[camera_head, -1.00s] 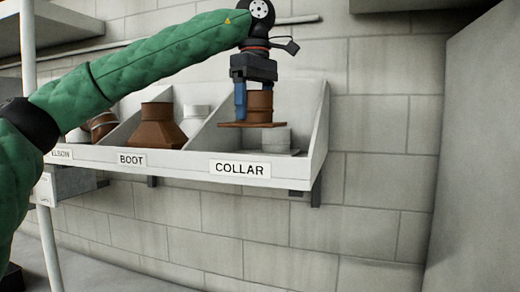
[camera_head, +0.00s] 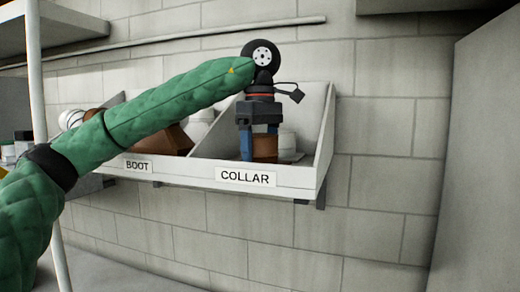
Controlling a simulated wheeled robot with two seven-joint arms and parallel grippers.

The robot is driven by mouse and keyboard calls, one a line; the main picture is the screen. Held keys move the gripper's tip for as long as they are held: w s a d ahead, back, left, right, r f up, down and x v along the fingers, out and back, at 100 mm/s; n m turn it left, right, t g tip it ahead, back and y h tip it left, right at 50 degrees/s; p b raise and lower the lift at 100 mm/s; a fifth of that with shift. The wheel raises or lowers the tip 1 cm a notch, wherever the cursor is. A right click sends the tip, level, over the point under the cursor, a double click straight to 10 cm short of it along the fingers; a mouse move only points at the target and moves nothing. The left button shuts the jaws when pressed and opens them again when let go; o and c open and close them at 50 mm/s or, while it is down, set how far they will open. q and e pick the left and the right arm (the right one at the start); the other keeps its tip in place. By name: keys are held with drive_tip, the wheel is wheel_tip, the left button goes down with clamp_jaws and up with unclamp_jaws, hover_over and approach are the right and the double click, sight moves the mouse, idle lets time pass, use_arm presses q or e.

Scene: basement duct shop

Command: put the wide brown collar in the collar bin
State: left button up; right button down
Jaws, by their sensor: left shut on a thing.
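The wide brown collar (camera_head: 265,149) is between the fingers of my left gripper (camera_head: 259,147), which is shut on it. The collar is inside the collar bin (camera_head: 228,175), the right-hand compartment with the COLLAR label. The bin's front lip hides the collar's lower part, so I cannot tell whether it touches the bin floor. A white collar (camera_head: 287,142) stands behind and to the right of it in the same bin. My right gripper is not in view.
The boot bin, labelled BOOT (camera_head: 138,166), adjoins on the left and holds a brown boot (camera_head: 177,141), partly behind my arm. A sloped divider separates the bins. A white post (camera_head: 37,80) stands at left. A large grey surface (camera_head: 487,170) rises at right.

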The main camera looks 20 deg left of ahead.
use_arm(q)
drive_tip(key=shift+s+f, duration=0.1)
drive_tip(key=shift+f, duration=0.2)
drive_tip(key=shift+f, duration=0.15)
drive_tip(key=o, duration=1.1)
